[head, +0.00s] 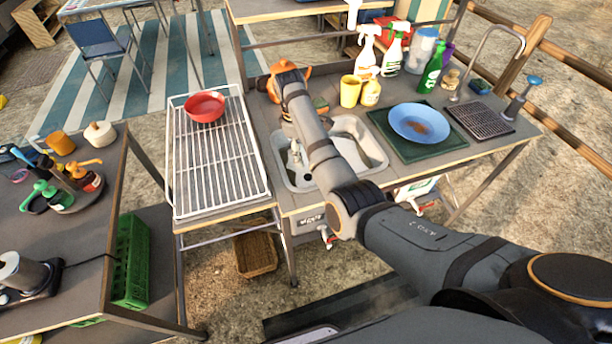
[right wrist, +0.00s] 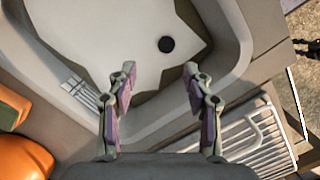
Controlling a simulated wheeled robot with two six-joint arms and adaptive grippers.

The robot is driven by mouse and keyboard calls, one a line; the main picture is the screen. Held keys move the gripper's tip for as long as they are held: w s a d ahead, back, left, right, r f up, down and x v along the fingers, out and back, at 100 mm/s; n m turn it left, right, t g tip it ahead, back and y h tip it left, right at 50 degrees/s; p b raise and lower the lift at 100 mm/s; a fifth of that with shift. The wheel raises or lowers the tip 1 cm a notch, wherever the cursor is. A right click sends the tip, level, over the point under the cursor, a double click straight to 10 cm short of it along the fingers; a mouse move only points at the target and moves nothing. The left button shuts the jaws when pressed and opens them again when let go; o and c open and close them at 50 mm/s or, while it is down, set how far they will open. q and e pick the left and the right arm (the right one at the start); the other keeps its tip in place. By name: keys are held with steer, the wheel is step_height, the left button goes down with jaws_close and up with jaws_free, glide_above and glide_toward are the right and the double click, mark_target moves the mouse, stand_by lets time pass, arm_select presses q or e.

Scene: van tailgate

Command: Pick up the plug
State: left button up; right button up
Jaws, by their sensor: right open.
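The plug appears to be the small black disc (right wrist: 167,44) lying on the pale floor of the sink basin (right wrist: 95,20) in the right wrist view. In the head view the right gripper (head: 297,155) hangs at the left part of the sink. My left gripper is not in view.
A white wire rack (head: 215,165) with a red bowl (head: 205,106) stands left of the sink. An orange teapot (right wrist: 22,157) is close by the gripper. A blue plate (head: 420,122) on a green mat, bottles and a yellow cup (head: 350,90) stand to the right and behind.

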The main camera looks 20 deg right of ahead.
mark_target(308, 176)
steer(key=f, duration=0.2)
steer(key=s+f, duration=0.1)
steer(key=f, duration=0.1)
steer(key=shift+d, duration=0.3)
steer(key=shift+w+f, duration=0.2)
steer(key=shift+f, duration=0.1)
steer(key=shift+s+f+p, duration=0.25)
steer(key=shift+s+f, duration=0.05)
steer(key=shift+f, duration=0.25)
steer(key=shift+s+f+p, duration=0.25)
steer(key=shift+s+f, duration=0.05)
steer(key=shift+f, duration=0.2)
step_height(308, 176, down, 2)
steer(key=shift+s+d+f, duration=0.15)
steer(key=shift+f, duration=0.25)
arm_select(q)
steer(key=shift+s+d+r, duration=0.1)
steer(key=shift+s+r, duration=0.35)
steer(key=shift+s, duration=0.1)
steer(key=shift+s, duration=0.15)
arm_select(e)
jaws_close()
